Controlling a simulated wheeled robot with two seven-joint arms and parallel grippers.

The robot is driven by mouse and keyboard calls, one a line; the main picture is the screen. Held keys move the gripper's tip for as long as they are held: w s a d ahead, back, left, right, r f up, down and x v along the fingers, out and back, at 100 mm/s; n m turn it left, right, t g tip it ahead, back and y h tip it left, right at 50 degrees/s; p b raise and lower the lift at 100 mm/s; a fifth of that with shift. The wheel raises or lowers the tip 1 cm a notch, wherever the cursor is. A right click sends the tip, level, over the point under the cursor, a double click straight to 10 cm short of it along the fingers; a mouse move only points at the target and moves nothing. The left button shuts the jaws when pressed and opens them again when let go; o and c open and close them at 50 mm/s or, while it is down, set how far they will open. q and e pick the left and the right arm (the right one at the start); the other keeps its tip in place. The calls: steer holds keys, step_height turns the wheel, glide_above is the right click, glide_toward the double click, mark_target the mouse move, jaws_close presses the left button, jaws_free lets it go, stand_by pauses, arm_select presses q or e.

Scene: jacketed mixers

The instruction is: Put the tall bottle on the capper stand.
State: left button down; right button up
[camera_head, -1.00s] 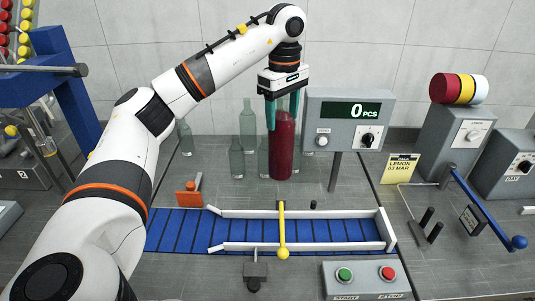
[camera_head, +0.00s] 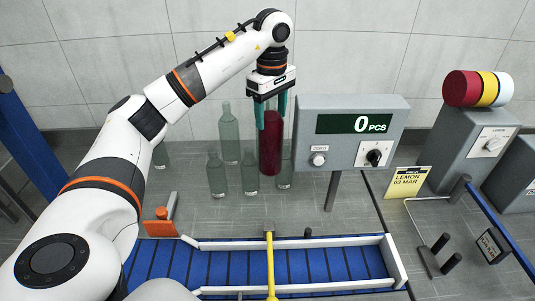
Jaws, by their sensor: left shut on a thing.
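The tall bottle, dark red (camera_head: 271,148), is upright behind the conveyor among clear glass bottles. My left gripper (camera_head: 272,108) reaches down from above, with its green fingers on either side of the bottle's neck, shut on it. The bottle's base sits higher in the picture than the bases of the glass bottles near it, so it appears lifted a little. My right gripper is not in view.
Clear bottles (camera_head: 217,177) stand close beside the red one. A counter box (camera_head: 350,120) reading 0 PCS stands just right. The blue conveyor (camera_head: 205,265) with white rails and a yellow lever (camera_head: 270,262) lies in front. An orange block (camera_head: 160,224) stands at its left.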

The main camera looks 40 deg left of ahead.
mark_target(271, 152)
arm_select(q)
step_height(271, 152, down, 7)
steer(key=shift+w+a+f, duration=0.1)
steer(key=shift+f, duration=0.05)
step_height(271, 152, down, 4)
steer(key=shift+f+p, duration=0.1)
steer(key=shift+p, duration=0.7)
steer(key=shift+f, duration=0.2)
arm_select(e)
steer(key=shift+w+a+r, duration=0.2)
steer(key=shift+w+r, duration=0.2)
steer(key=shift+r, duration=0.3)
arm_select(q)
steer(key=shift+f, duration=0.15)
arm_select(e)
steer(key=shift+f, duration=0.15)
arm_select(q)
steer(key=shift+c, duration=1.9)
jaws_free()
